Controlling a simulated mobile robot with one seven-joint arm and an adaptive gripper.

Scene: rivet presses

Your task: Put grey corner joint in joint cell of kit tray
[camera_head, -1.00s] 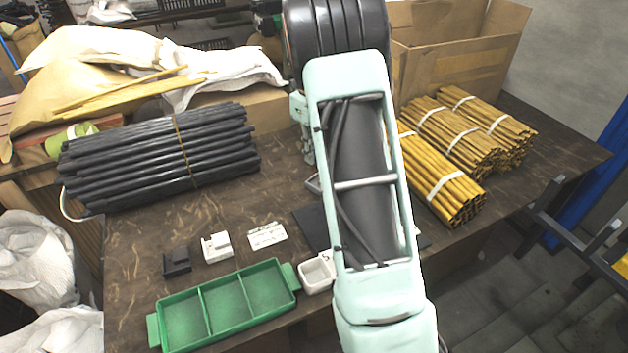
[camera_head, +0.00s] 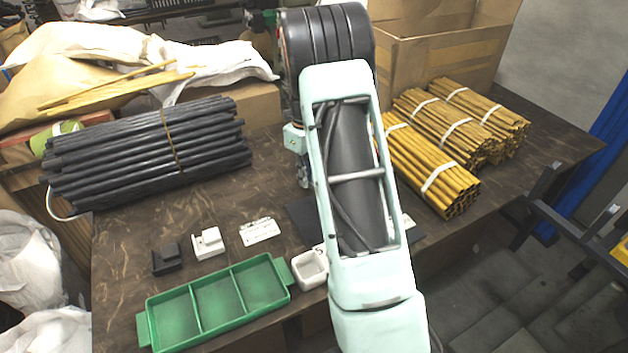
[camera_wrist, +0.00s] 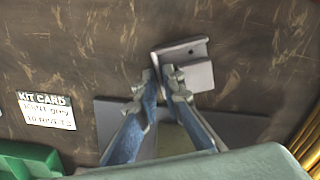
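The grey corner joint (camera_wrist: 190,68) lies on the dark table in the wrist view, with an upright wall along its left side. My gripper (camera_wrist: 159,76) is over that wall, one fingertip on each side. A gap shows between the fingertips, so it looks open; contact with the joint cannot be told. In the head view my arm hides the gripper and the grey joint. The green kit tray (camera_head: 197,309) has three empty compartments and stands at the front of the table. Its corner (camera_wrist: 25,160) also shows at the lower left of the wrist view.
A black joint (camera_head: 167,260) and a white joint (camera_head: 207,243) lie behind the tray. Black rods (camera_head: 150,150) and bamboo bundles (camera_head: 430,165) flank my arm. A dark mat (camera_wrist: 108,122) lies below the grey joint.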

